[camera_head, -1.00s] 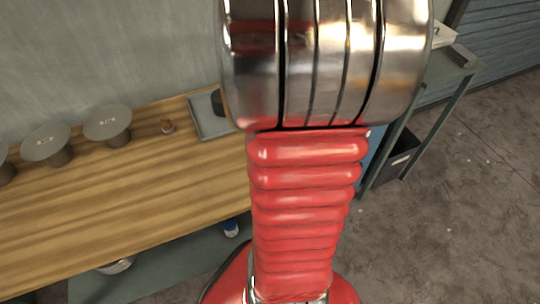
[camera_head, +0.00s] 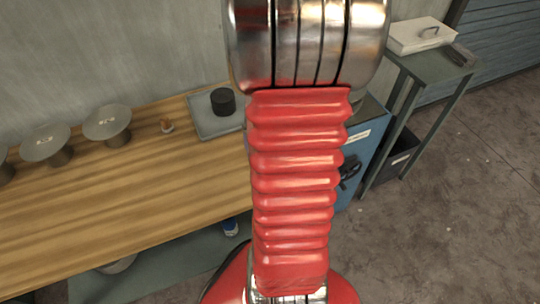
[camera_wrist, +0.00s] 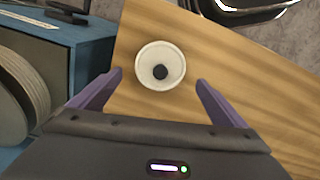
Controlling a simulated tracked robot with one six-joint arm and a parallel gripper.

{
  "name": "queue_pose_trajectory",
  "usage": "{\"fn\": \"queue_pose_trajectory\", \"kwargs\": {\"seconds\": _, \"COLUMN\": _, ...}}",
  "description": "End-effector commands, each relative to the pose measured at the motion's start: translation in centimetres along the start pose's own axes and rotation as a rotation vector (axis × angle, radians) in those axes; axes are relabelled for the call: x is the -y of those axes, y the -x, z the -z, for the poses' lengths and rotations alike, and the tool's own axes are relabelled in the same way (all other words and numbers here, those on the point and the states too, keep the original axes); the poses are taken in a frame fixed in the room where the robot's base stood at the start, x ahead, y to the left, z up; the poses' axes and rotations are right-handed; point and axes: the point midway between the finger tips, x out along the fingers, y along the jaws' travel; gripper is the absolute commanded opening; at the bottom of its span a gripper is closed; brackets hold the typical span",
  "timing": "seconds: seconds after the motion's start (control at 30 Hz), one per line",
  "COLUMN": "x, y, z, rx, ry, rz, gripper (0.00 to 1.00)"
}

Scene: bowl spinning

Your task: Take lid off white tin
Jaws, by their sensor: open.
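The white tin (camera_wrist: 147,79) shows in the wrist view as a round, pale disc on the wooden bench (camera_wrist: 240,75), seen from above. A small dark knob (camera_wrist: 160,72) is at the middle of its lid (camera_wrist: 174,56). My gripper (camera_wrist: 159,78) is open, with its two purple fingers spread on either side of the tin in the picture. No contact shows, and I cannot tell the height gap. The tin and gripper do not show in the head view, where my arm covers part of the scene.
A grey tray (camera_head: 228,128) holds a black cylinder (camera_head: 223,101). A blue cabinet (camera_head: 360,150) adjoins the bench; a side table (camera_head: 428,62) bears a white box (camera_head: 421,36).

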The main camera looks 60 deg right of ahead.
Motion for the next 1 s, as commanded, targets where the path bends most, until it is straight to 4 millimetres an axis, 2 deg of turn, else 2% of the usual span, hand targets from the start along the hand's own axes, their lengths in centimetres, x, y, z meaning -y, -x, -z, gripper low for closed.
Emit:
{"fn": "queue_pose_trajectory", "kwargs": {"seconds": 0.1, "x": 0.1, "y": -1.8, "z": -0.1, "rx": 0.004, "ry": 0.0, "rz": 0.002, "gripper": 0.96}}
{"fn": "queue_pose_trajectory", "kwargs": {"seconds": 0.3, "x": 0.0, "y": -3.5, "z": -0.1, "rx": 0.001, "ry": 0.0, "rz": 0.0, "gripper": 0.96}}
{"fn": "queue_pose_trajectory", "kwargs": {"seconds": 0.87, "x": 0.0, "y": -3.5, "z": 0.0, "rx": 0.0, "ry": -0.001, "rz": -0.001, "gripper": 0.96}}
{"fn": "queue_pose_trajectory", "kwargs": {"seconds": 1.0, "x": 0.0, "y": -3.5, "z": 0.0, "rx": 0.0, "ry": -0.001, "rz": -0.001, "gripper": 0.86}}
